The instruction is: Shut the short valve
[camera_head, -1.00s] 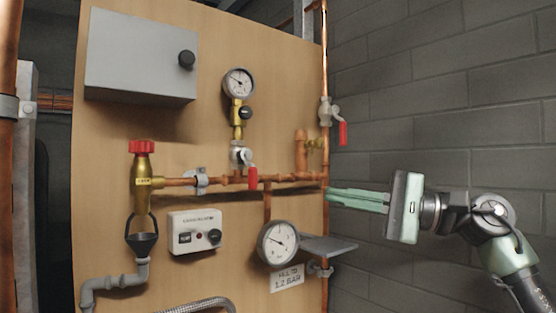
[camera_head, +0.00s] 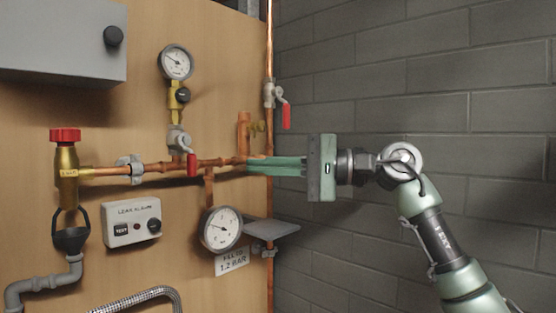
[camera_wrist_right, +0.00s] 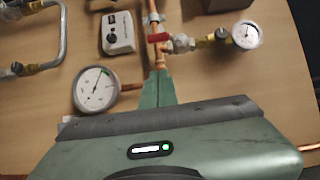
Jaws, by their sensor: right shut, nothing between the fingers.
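Two valves with red levers show in the head view, and I cannot tell which is the short one. One red lever (camera_head: 192,163) hangs down from the horizontal copper pipe, below a small gauge; it also shows in the right wrist view (camera_wrist_right: 159,38). The other red lever (camera_head: 286,116) hangs beside the vertical pipe at the board's right edge. My right gripper (camera_head: 250,163) is shut and empty, its green fingers pointing left across the pipe's right end, right of the first lever. The fingertips (camera_wrist_right: 160,73) lie below that lever in the wrist view. Contact cannot be told.
A large gauge (camera_head: 220,229) hangs below the pipe, with a small grey shelf (camera_head: 272,229) to its right. A red-capped brass valve (camera_head: 66,170) and a white alarm box (camera_head: 132,222) are at the left. A grey block wall (camera_head: 420,85) stands at the right.

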